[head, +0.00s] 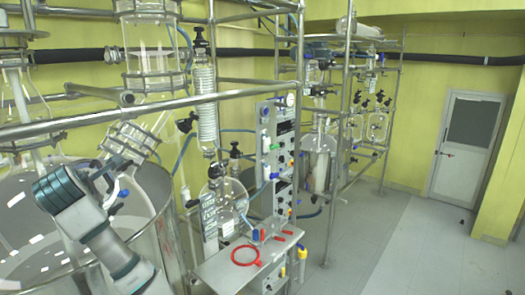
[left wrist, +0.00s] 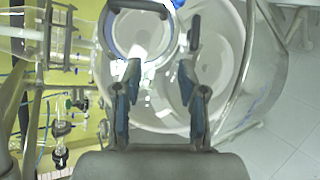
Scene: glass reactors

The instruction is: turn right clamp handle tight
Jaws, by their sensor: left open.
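My left gripper (left wrist: 160,72) is open, its two fingers apart with nothing between the tips. In the head view it (head: 112,188) is by the glass neck above the large reactor vessel (head: 167,232), partly hidden by my own arm. In the left wrist view a dark upright handle (left wrist: 194,34), which looks like a clamp handle, is just ahead of the right fingertip; whether they touch is unclear. A second dark bar (left wrist: 140,6) lies across the top, by a round glass neck with a bluish rim (left wrist: 108,36). How tight the clamp is cannot be told. My right gripper is not in view.
Metal frame rails (head: 190,100) cross close above and behind the vessel. A control panel (head: 277,150) and a bench (head: 225,272) with a red ring (head: 245,256) stand to the right. The floor (head: 400,240) farther right is mostly clear.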

